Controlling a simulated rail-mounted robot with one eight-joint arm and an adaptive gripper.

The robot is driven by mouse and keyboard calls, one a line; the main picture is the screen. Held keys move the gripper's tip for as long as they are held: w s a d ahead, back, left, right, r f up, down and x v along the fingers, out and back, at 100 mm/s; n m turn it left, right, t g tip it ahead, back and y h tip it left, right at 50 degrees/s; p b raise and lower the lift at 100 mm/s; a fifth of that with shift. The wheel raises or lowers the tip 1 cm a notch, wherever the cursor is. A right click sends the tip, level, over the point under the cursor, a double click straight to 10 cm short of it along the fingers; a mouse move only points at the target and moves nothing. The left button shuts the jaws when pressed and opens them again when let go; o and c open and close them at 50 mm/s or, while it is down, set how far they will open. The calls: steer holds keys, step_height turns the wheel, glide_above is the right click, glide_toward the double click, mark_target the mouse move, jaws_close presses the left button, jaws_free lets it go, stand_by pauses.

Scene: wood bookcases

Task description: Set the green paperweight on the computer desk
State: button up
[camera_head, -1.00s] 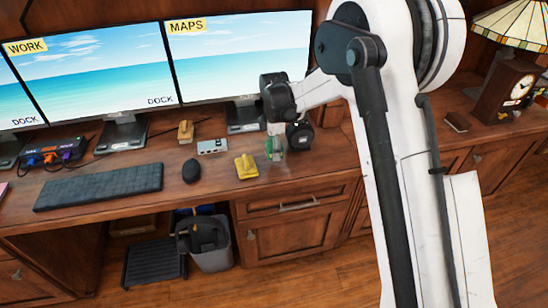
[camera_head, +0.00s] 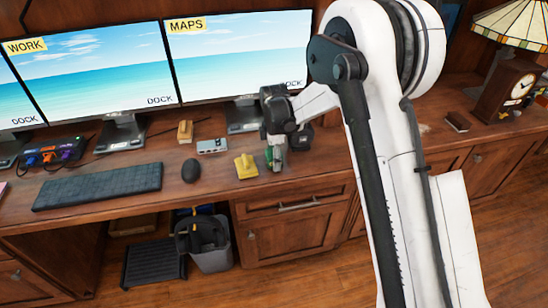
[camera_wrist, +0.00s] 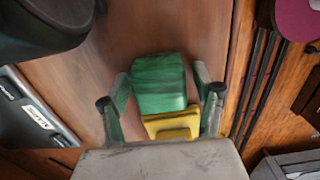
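The green paperweight (camera_wrist: 158,80) is a block with a streaked green surface, seen in the wrist view between my two fingertips. It appears at desk level on the computer desk (camera_head: 330,168), though exact contact with the top is hard to see. In the head view it is mostly hidden by my fingers. My gripper (camera_wrist: 160,88) points down around the block, with a finger on each side. A narrow gap shows at the right finger, and it looks open. It also shows low over the desk in the head view (camera_head: 275,162).
A yellow object (camera_head: 246,166) sits close to the left of my gripper. A black mouse (camera_head: 191,171), a keyboard (camera_head: 100,186) and a small grey hub (camera_head: 212,146) lie farther left. Monitors stand behind. A clock (camera_head: 507,90) and lamp stand at the right.

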step_height(320, 180, up, 12)
steer(key=p, duration=0.1)
steer(key=shift+r, duration=0.25)
stand_by(0.4)
steer(key=s+d+r+m+t, duration=0.4)
steer(key=s+d+r+m, duration=0.6)
steer(key=s+d+r, duration=0.5)
steer(key=s+d+m+t, duration=0.1)
steer(key=s+d+m, duration=0.1)
steer(key=s, duration=0.5)
steer(key=s+d+f+m+t, duration=0.1)
steer(key=s+d+m, duration=0.1)
steer(key=s+m, duration=0.3)
steer(key=s+d+f+m+t, duration=0.1)
steer(key=s+d+m, duration=0.1)
steer(key=s, duration=0.7)
steer(key=shift+m, duration=0.9)
